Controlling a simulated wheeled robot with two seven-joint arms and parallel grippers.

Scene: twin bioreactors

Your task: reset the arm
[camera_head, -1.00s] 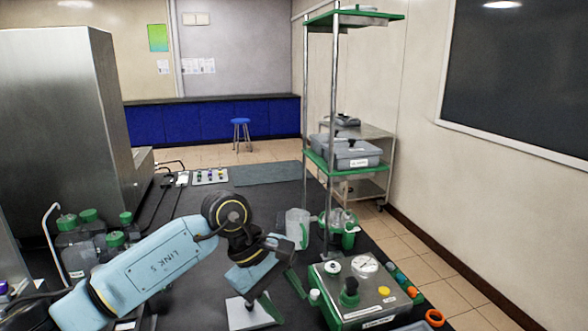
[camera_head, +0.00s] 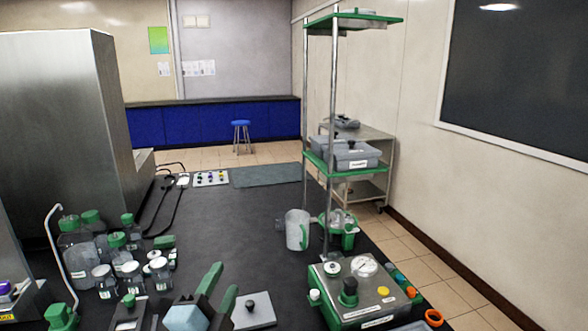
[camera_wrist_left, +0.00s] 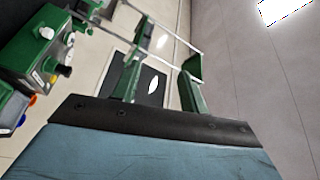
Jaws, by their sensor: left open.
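My left gripper (camera_head: 224,277) is low in the head view, at the near edge of the bench. Its two green fingers point up and away, spread apart with nothing between them. The left wrist view also shows the left gripper (camera_wrist_left: 163,65) open and empty, with the wall and dark board behind it. Most of my left arm is out of the head view; only a light blue part shows below the fingers. My right gripper is in neither view.
A grey lid with a black knob (camera_head: 262,311) lies just right of the gripper. The control box with gauge (camera_head: 362,290) stands further right. Green-capped bottles and jars (camera_head: 110,267) crowd the left. A clear jug (camera_head: 297,230) stands by the rack pole. The bench (camera_head: 225,225) middle is clear.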

